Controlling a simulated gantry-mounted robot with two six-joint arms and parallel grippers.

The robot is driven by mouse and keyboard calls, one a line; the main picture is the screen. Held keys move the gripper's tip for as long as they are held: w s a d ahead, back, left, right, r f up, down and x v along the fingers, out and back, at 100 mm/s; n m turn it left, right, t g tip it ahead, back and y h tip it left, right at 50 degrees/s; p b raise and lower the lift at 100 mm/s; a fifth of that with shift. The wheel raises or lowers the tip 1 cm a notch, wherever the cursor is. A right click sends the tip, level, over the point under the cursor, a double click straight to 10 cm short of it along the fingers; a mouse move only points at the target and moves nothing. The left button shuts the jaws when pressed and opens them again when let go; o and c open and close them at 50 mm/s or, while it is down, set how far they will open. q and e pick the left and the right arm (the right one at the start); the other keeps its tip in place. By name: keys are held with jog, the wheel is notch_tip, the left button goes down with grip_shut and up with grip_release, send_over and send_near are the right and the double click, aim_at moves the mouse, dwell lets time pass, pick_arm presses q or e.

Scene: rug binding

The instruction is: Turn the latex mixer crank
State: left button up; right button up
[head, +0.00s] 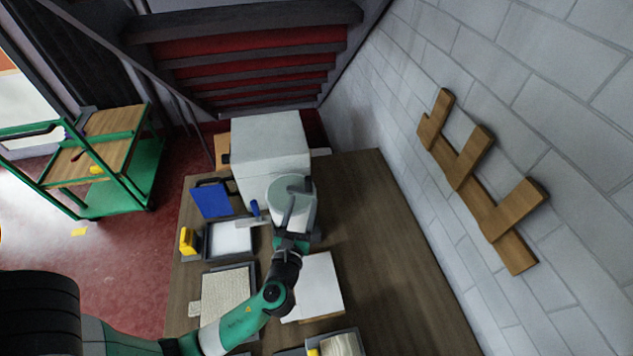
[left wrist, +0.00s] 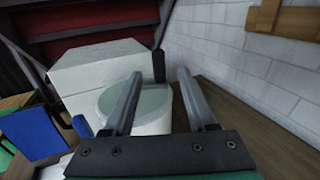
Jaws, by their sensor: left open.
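The latex mixer is a round white drum with a pale green top (head: 281,187) at the back of the wooden table; its top also shows in the left wrist view (left wrist: 150,104). A dark upright crank handle (left wrist: 159,66) stands between and beyond my left fingertips in the left wrist view. My left gripper (head: 296,200) reaches over the drum from the front, fingers apart and pointing away; it also shows in the left wrist view (left wrist: 160,76). Whether a finger touches the handle I cannot tell. In the head view the gripper partly hides the crank. My right gripper is not in view.
A large white block (head: 268,140) stands right behind the drum. A blue panel (head: 211,200), a tray (head: 230,240) with a blue-handled tool, and a yellow item (head: 187,241) lie to the left. A white slab (head: 322,282) lies in front. The table's right side (head: 385,230) is clear.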

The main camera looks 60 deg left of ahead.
pick_arm(q)
jog(key=x, duration=1.1)
jog(key=shift+w+a, duration=0.15)
jog(key=shift+a, duration=0.25)
grip_shut()
